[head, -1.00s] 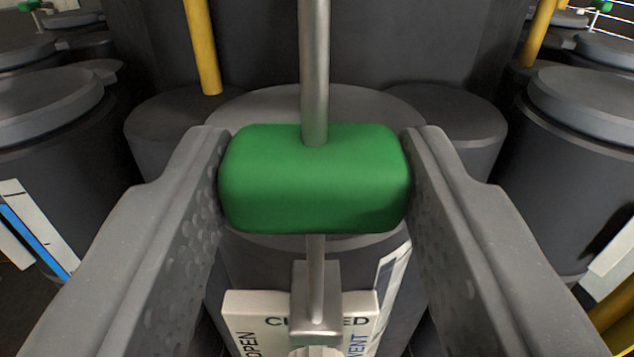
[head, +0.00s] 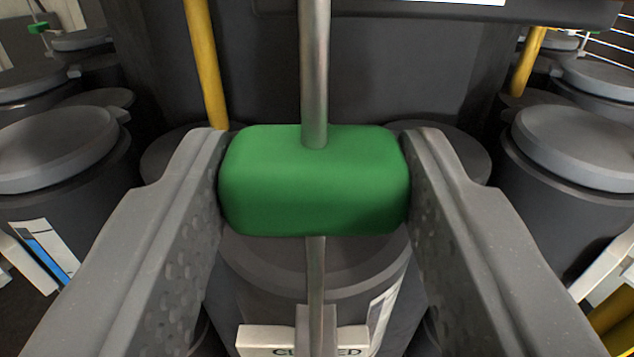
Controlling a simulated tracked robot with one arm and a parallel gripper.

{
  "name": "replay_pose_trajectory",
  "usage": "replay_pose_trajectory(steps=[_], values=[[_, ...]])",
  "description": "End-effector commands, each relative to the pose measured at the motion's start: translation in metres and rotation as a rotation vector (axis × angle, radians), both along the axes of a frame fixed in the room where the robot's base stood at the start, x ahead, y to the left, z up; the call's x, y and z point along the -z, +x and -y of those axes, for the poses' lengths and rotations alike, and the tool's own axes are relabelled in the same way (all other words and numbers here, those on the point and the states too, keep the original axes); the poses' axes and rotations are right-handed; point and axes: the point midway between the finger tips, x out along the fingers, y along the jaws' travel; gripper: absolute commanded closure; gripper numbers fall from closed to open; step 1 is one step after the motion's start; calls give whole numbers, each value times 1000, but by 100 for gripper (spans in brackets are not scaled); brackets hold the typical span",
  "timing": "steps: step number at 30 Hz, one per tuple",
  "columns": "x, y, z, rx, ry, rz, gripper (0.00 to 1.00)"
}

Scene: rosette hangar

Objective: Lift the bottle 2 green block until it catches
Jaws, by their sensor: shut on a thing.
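The green block (head: 315,185) is in the middle of the head view, with a grey metal rod (head: 314,70) running up from its top and showing again below it. My gripper (head: 315,180) is shut on the block, one finger against its left side and one against its right. Below it, a pale plate (head: 270,340) with part of the word "CLOSED" shows at the bottom edge, and a grey bracket around the rod partly covers the lettering. A grey round-topped container (head: 270,262) stands behind the rod. No catch is clearly visible.
Grey lidded drums stand at the left (head: 60,150) and right (head: 575,145). A yellow pole (head: 205,60) rises at the left, and another yellow pole (head: 527,62) is at the right. A dark ledge (head: 430,12) crosses the top.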

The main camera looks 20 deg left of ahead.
Motion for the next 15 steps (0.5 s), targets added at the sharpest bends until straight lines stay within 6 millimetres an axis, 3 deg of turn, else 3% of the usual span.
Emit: replay_pose_trajectory(steps=[15], values=[[-25, 0, 0, 1, 1, 3, 90]])
